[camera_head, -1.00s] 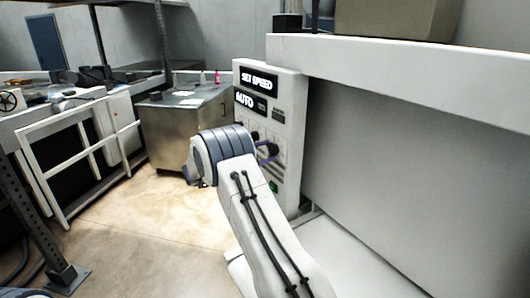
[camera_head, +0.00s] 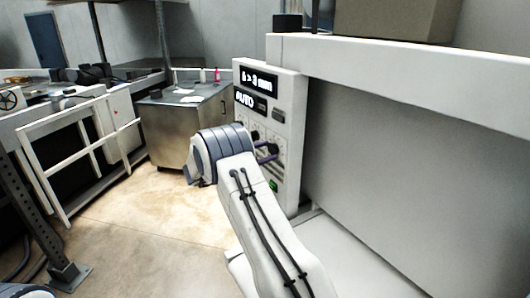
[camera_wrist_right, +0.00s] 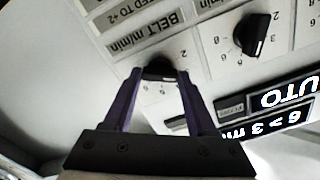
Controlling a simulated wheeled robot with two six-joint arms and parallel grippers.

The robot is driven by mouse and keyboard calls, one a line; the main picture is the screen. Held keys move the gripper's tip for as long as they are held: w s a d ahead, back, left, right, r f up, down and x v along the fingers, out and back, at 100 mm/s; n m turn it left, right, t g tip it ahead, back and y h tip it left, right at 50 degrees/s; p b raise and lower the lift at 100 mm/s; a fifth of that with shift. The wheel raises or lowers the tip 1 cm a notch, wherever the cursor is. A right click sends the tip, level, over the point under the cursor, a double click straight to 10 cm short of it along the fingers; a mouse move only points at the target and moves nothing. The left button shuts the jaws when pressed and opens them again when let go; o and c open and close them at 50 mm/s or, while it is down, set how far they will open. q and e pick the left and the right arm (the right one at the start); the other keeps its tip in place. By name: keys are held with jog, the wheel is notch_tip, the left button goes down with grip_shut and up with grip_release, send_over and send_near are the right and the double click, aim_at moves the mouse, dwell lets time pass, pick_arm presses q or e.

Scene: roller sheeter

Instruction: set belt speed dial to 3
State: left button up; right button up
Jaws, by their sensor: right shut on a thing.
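The belt speed dial (camera_wrist_right: 160,71) is a dark knob on a white panel, with a printed number scale around it. A "BELT m/min" label (camera_wrist_right: 148,36) appears upside down beside it in the right wrist view. My right gripper (camera_wrist_right: 160,78) has its two purple fingers closed on this dial, one on each side, hiding part of the knob and scale. In the head view my right gripper (camera_head: 270,149) is at the control panel (camera_head: 285,90), partly behind my arm. The panel display (camera_head: 259,80) appears to read "6 > 3" with a unit. My left gripper is not seen.
A second black dial (camera_wrist_right: 253,34) stands close beside the gripped one. An "AUTO" display (camera_head: 245,100) and a green button (camera_head: 274,186) are on the panel. A metal cabinet (camera_head: 180,135) stands to the left; the floor before it is clear.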

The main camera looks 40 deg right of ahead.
jog(key=shift+w+a, duration=0.1)
jog(key=o, duration=1.4)
jog(key=shift+c, duration=0.2)
jog(key=a+b, duration=0.4)
jog(key=a, duration=0.6)
jog(key=shift+w+a+b, duration=0.2)
jog(key=shift+w+b, duration=0.1)
jog(key=shift+w, duration=0.1)
